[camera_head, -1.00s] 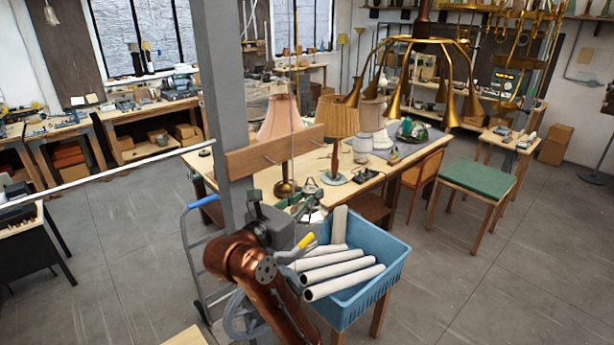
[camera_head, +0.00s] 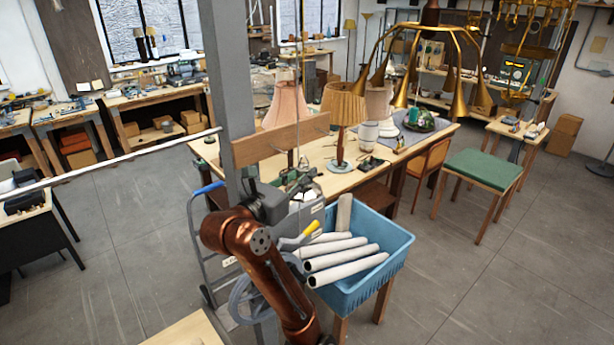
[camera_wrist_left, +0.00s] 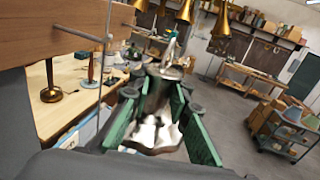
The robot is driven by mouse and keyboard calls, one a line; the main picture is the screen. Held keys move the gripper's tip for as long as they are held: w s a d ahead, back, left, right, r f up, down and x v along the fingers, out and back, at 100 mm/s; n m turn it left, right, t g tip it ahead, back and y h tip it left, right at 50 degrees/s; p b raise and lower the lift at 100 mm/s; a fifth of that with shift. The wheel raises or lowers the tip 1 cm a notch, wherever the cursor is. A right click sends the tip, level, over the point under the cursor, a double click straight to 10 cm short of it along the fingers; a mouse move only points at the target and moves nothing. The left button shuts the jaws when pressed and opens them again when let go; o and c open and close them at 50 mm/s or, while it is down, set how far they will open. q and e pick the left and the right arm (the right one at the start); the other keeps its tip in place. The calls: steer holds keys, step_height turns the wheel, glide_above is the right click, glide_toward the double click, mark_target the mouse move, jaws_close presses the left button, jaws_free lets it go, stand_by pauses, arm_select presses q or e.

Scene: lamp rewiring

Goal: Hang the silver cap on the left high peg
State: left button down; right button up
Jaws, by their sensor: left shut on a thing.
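My left gripper (camera_head: 300,183) is in front of the grey post, just below the wooden peg board (camera_head: 280,143). In the left wrist view its green fingers (camera_wrist_left: 158,105) are closed around a shiny, bright piece, which I take as the silver cap (camera_wrist_left: 155,132). Its full outline is blurred and partly hidden by the fingers. A thin metal left peg (camera_wrist_left: 82,34) sticks out from the board at upper left in the wrist view, apart from the cap. My right gripper is not in view.
A blue bin (camera_head: 365,275) with several white tubes stands right of my arm. A table (camera_head: 350,180) with lamps is behind the board. A brass chandelier (camera_head: 428,35) hangs at the upper right. A thin upright rod (camera_wrist_left: 103,70) passes close to the gripper.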

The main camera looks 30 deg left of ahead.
arm_select(q)
steer(key=w+a, duration=0.3)
steer(key=a, duration=0.4)
steer(key=shift+a, duration=0.3)
stand_by(0.8)
steer(key=shift+f, duration=0.1)
stand_by(0.5)
steer(key=shift+f, duration=0.2)
steer(key=shift+a+f, duration=0.15)
steer(key=shift+f, duration=0.3)
stand_by(0.5)
